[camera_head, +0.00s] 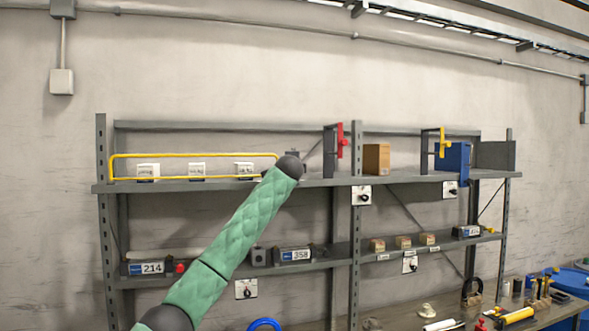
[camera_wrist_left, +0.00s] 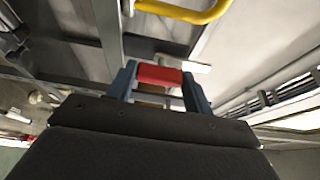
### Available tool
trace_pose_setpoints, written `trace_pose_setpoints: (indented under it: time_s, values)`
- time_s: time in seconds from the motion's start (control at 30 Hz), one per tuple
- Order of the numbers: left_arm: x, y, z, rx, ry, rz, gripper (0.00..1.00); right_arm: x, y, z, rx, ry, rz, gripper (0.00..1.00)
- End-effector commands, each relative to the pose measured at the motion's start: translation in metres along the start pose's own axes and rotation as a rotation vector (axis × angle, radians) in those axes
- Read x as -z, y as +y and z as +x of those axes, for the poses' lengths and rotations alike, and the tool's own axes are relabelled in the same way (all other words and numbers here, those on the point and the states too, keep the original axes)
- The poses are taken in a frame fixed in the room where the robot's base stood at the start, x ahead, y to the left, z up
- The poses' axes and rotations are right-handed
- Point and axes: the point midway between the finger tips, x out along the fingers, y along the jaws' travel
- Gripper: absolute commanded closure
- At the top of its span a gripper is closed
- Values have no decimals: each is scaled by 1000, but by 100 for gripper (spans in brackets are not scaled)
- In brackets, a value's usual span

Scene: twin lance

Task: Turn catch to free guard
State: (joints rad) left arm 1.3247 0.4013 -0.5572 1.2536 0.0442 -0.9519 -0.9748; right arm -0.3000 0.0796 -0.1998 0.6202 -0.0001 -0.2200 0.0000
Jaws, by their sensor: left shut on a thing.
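The guard is a yellow rail (camera_head: 195,155) along the front of the upper left shelf, and a yellow bar (camera_wrist_left: 190,12) shows at the top of the left wrist view. My left gripper (camera_wrist_left: 160,78) has its two blue-grey fingers on either side of a small red piece (camera_wrist_left: 158,73), which looks like the catch's grip. In the head view my green arm ends at the rail's right end and hides my left gripper and that red piece. A bit of dark grey fitting (camera_head: 294,155) shows just beyond the arm's end. My right gripper is in neither view.
A red handle (camera_head: 341,140) and a yellow handle (camera_head: 443,143) stand on upright brackets farther right. White boxes (camera_head: 148,171) sit behind the rail; a cardboard box (camera_head: 376,158) and blue bin (camera_head: 453,160) share the shelf. A cluttered bench (camera_head: 400,315) lies at lower right.

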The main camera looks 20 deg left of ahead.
Motion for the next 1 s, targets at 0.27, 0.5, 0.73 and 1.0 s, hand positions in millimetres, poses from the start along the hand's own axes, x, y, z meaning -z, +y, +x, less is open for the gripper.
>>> trace_pose_setpoints:
  time_s: [0.27,0.5,0.73,1.0]
  values:
    - [1,2,0,-2,1,1,27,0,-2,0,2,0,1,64]
    - [0,1,0,-1,0,0,27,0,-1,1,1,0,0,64]
    - [0,6,-17,1,1,0,27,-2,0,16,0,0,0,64]
    - [2,5,-56,1,1,1,27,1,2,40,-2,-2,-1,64]
